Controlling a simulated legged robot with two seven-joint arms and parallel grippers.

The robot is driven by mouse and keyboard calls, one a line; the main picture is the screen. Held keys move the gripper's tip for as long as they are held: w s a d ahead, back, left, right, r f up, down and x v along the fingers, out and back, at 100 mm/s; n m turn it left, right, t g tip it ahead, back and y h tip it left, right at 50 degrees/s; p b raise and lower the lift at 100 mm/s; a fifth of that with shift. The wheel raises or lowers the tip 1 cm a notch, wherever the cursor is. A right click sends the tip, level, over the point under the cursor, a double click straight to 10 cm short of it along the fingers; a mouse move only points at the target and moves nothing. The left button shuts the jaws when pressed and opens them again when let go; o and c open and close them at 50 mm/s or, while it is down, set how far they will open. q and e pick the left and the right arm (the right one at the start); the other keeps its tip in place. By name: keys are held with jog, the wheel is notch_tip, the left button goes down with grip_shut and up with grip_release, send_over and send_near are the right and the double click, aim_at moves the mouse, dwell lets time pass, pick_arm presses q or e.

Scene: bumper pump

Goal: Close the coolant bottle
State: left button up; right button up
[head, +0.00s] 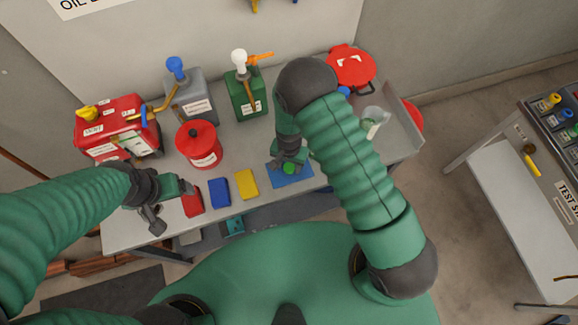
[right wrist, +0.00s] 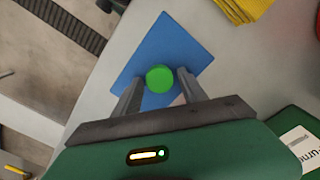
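A round green cap (head: 289,168) lies on a blue mat (head: 302,179) near the front edge of the workbench. My right gripper (head: 289,160) is right over it, pointing down. In the right wrist view the cap (right wrist: 160,78) shows between the two fingertips (right wrist: 158,85), with a gap on each side. A green bottle (head: 245,100) with a white pump top and orange spout stands behind; I cannot read which bottle is coolant. A grey bottle (head: 195,100) with a blue pump top stands left of it. My left gripper (head: 172,203) is empty at the front left, fingers apart.
Red, blue (head: 219,191) and yellow (head: 247,184) cloths lie left of the mat. A red canister (head: 200,145), a red jerrycan (head: 110,122) and a clear vessel (head: 374,122) stand on the workbench (head: 262,140). A test table (head: 510,190) is at far right.

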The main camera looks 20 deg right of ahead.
aim_at(290, 167)
grip_shut()
jog(key=shift+r, duration=0.1)
jog(key=shift+w+r+b, duration=0.1)
jog(key=shift+r+b, duration=0.2)
jog(key=shift+r, duration=0.25)
notch_tip(290, 167, up, 2)
jog(key=shift+d+r+b, duration=0.1)
jog(key=shift+d+b, duration=0.05)
jog(key=shift+b, duration=0.3)
jog(key=s+d+r+b, duration=0.1)
jog(key=s+d+b, duration=0.3)
jog(key=s+d, duration=0.7)
jog(key=shift+d+r, duration=0.25)
jog(key=shift+a, duration=0.1)
